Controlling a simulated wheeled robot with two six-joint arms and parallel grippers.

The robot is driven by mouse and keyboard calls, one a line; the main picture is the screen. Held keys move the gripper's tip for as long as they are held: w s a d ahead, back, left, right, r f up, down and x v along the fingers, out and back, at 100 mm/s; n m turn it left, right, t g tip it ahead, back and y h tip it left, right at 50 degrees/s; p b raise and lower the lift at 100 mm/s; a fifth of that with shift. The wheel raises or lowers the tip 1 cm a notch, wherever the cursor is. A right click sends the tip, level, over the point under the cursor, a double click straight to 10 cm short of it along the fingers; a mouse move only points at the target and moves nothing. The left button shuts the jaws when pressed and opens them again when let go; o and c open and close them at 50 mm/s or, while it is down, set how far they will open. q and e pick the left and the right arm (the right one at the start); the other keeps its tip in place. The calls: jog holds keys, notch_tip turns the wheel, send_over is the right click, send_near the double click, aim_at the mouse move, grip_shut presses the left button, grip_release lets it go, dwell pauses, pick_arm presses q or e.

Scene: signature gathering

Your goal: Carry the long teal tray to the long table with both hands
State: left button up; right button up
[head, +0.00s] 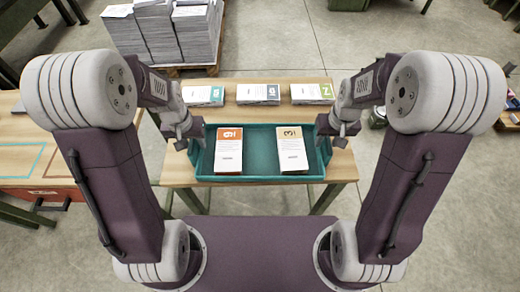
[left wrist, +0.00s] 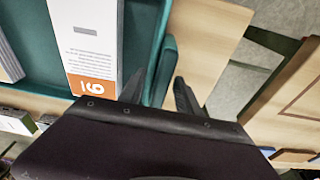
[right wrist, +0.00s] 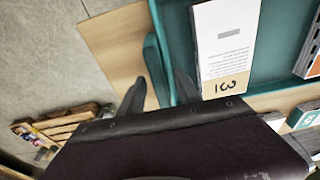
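The long teal tray (head: 259,166) lies on the wooden table in front of me. It holds two upright-facing packets, one orange-marked (head: 229,152) and one with an ochre mark (head: 291,150). My left gripper (head: 188,143) is at the tray's left end; in the left wrist view its fingers (left wrist: 163,95) stand apart on either side of the teal end handle (left wrist: 167,66). My right gripper (head: 332,138) is at the right end; in the right wrist view its fingers (right wrist: 160,92) stand apart around the other handle (right wrist: 153,62). The fingertips' contact is unclear.
Three more packets, teal-marked (head: 204,95), dark-marked (head: 258,93) and green-marked (head: 312,93), lie behind the tray on the table (head: 175,170). Another wooden table (head: 30,150) stands at left. Paper stacks (head: 165,35) on a pallet stand behind. Open floor lies at right.

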pick_arm(q)
grip_shut()
pick_arm(e)
grip_shut()
pick_arm(q)
jog(key=shift+r, duration=0.1)
pick_arm(e)
jog(key=shift+r, duration=0.1)
dwell(0.9)
